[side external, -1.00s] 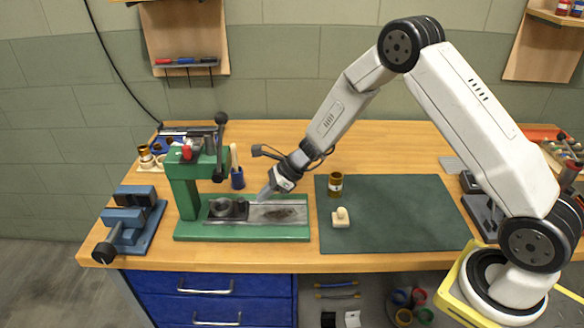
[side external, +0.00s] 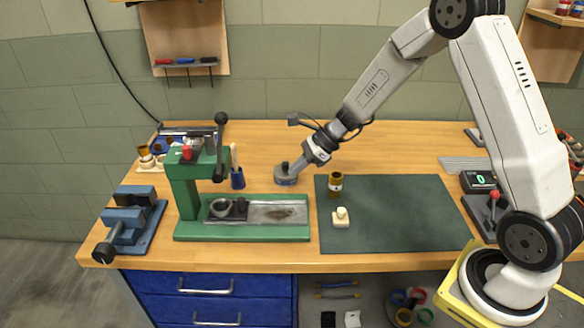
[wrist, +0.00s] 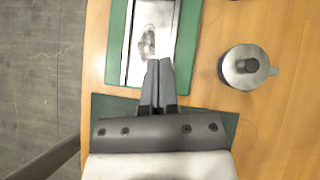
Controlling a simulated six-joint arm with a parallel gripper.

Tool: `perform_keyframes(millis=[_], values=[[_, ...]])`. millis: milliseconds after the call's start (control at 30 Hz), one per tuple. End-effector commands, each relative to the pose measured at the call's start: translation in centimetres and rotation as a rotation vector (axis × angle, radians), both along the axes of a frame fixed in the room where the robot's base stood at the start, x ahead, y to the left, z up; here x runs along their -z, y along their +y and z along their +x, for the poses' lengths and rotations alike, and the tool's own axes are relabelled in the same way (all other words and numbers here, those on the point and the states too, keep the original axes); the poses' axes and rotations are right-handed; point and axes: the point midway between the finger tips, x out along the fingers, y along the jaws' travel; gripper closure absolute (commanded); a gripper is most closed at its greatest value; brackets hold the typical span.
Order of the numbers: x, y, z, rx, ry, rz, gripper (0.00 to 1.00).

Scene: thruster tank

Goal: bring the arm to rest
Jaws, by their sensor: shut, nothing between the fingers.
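My gripper (side external: 295,170) hangs from my raised arm above the workbench, its fingers pointing down and to the left. In the wrist view my gripper's fingers (wrist: 161,65) lie together, shut and empty. The fingertips show over the end of the press's metal bed (wrist: 150,40) there. In the side view they overlap a round grey piece with a dark knob (side external: 284,181), which stands on the bench. In the wrist view the knobbed piece (wrist: 248,78) lies to the right of the fingers, apart from them.
A green press (side external: 240,233) stands left of a dark green mat (side external: 400,215). A blue vise (side external: 128,220) sits at the left edge. A digital display (side external: 480,181) is at the right.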

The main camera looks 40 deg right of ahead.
Motion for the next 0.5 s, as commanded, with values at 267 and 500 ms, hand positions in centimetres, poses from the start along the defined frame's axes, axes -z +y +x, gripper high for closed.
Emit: perform_keyframes(millis=[267, 500], values=[[-0.1, 0.5, -1.1, -0.072, -0.015, -0.057, 1.00], [-0.5, 1.6, -5.1, -0.360, -0.083, -0.268, 1.00]])
